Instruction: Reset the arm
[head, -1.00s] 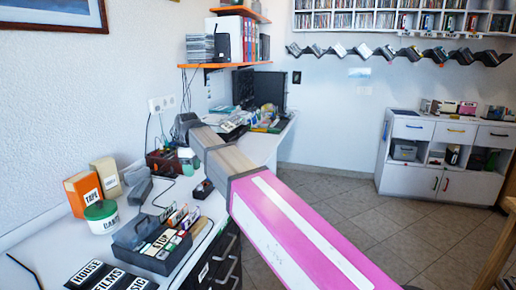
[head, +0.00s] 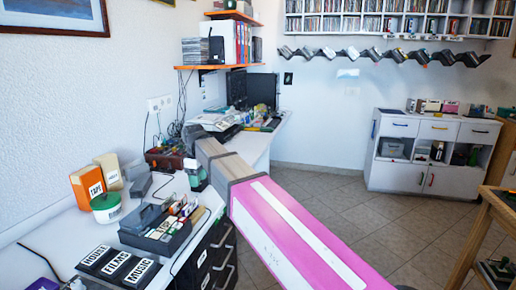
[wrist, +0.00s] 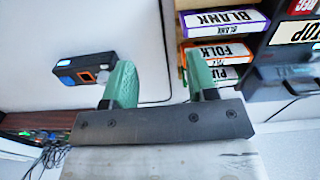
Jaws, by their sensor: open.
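My gripper (wrist: 160,80) shows in the wrist view as two green fingers spread apart, with nothing between them. In the head view my gripper (head: 193,172) is at the end of my pink and grey arm, over the white desk, mostly hidden by the arm. A small dark device (wrist: 85,70) with an orange-edged square lies on the white surface left of the fingers in the wrist view, apart from them. A dark box of labelled cases (head: 160,232) stands on the desk nearer than the gripper. Cases labelled BLANK (wrist: 222,22) and FOLK (wrist: 218,53) show right of the fingers.
An orange TAPE box (head: 88,187) and a green-lidded tub (head: 106,208) stand by the left wall. Black labelled HOUSE, FILMS and MUSIC pieces (head: 117,267) lie at the front. A white cabinet (head: 400,176) is at the right, with clear floor (head: 340,206) before it.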

